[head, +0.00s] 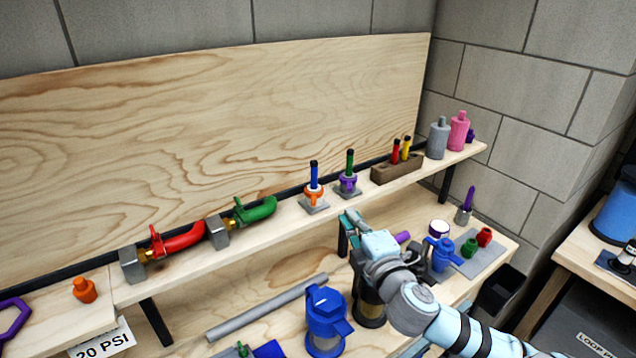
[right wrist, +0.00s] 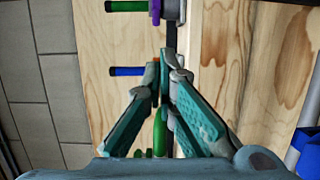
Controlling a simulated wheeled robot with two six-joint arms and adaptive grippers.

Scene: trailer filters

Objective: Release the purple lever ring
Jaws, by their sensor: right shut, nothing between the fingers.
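A purple ring (head: 348,182) sits around the base of an upright lever with a green grip (head: 349,160) on the upper shelf. In the right wrist view the purple ring (right wrist: 155,12) is at the top edge, partly cut off. To its left in the head view, a blue-gripped lever (head: 314,174) has an orange ring (head: 314,189) around its base. My right gripper (head: 350,222) is shut and empty, just in front of the shelf edge, below the levers. In the right wrist view its fingertips (right wrist: 165,66) overlap the orange ring's place, mostly hiding that ring. My left gripper is out of view.
Red (head: 182,239) and green (head: 259,209) pipe handles lie left on the shelf. A wooden block (head: 396,172) with red and yellow sticks stands right of the levers. Blue canisters (head: 325,318) and a grey tube (head: 268,306) occupy the lower bench.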

